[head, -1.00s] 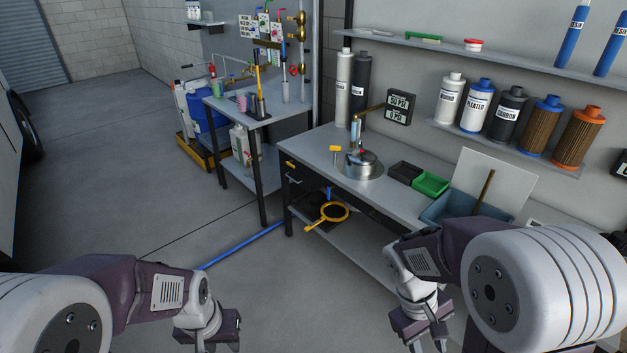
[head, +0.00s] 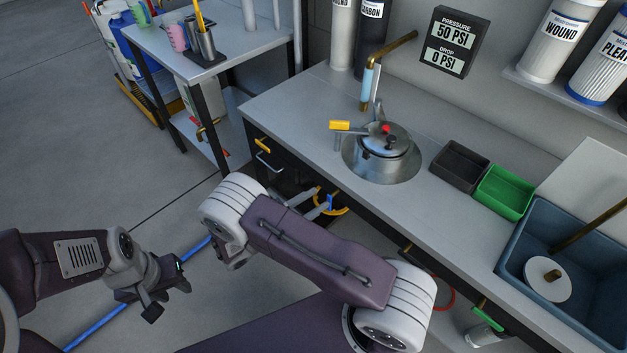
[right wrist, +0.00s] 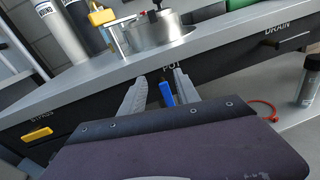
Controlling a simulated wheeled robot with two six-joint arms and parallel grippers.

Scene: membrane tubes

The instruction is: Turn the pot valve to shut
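The pot valve shows in the right wrist view as a blue handle (right wrist: 166,93) under the "POT" label on the counter's front. It points roughly downward, slightly tilted in that view. In the head view the blue handle (head: 331,202) is small and partly hidden near my right fingertips. My right gripper (right wrist: 160,78) is open, its fingers on either side of the blue handle; I cannot tell whether they touch it. The silver pot (head: 387,140) sits on a round metal plate on the counter above. My left gripper (head: 168,293) is open and empty above the floor.
A yellow handle (right wrist: 37,136) and the brass "DRAIN" handle (right wrist: 293,43) are on the same counter front. A yellow ring (head: 343,208) lies beneath the counter. Black (head: 460,166) and green (head: 504,192) trays and a blue sink (head: 585,290) are to the right.

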